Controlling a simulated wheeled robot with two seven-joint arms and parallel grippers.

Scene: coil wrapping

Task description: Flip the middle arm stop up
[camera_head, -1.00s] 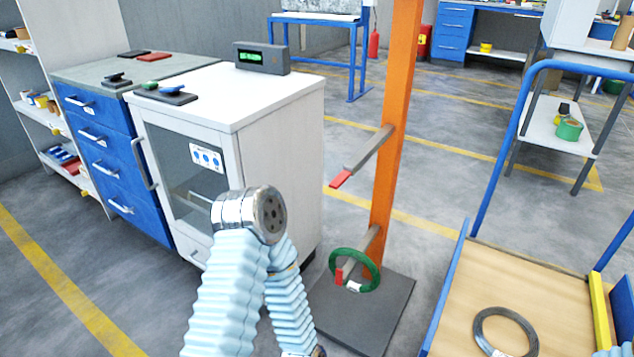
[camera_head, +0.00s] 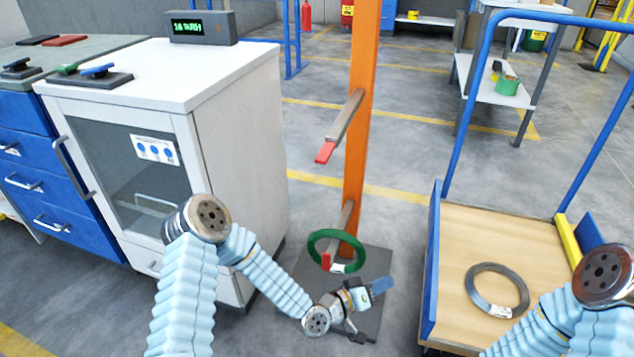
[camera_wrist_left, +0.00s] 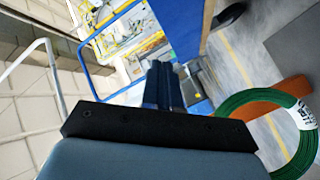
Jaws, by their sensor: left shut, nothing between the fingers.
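An orange post (camera_head: 361,110) carries grey arms. The higher arm in view (camera_head: 346,118) ends in a red stop (camera_head: 325,152) that lies flat, in line with the arm. The lower arm (camera_head: 346,216) ends in a red stop (camera_head: 327,260) that looks upright, and a green coil (camera_head: 315,242) hangs around this arm. My left gripper (camera_head: 382,285) is shut and empty, low and right of the coil, over the post's base. In the left wrist view its fingers (camera_wrist_left: 163,85) are together, with the green coil (camera_wrist_left: 228,106) to their right. My right gripper is out of view.
A white cabinet (camera_head: 235,150) stands left of the post, with a display box (camera_head: 202,27) on top. A trolley (camera_head: 450,270) with a blue frame and a grey coil (camera_head: 471,285) stands at the right.

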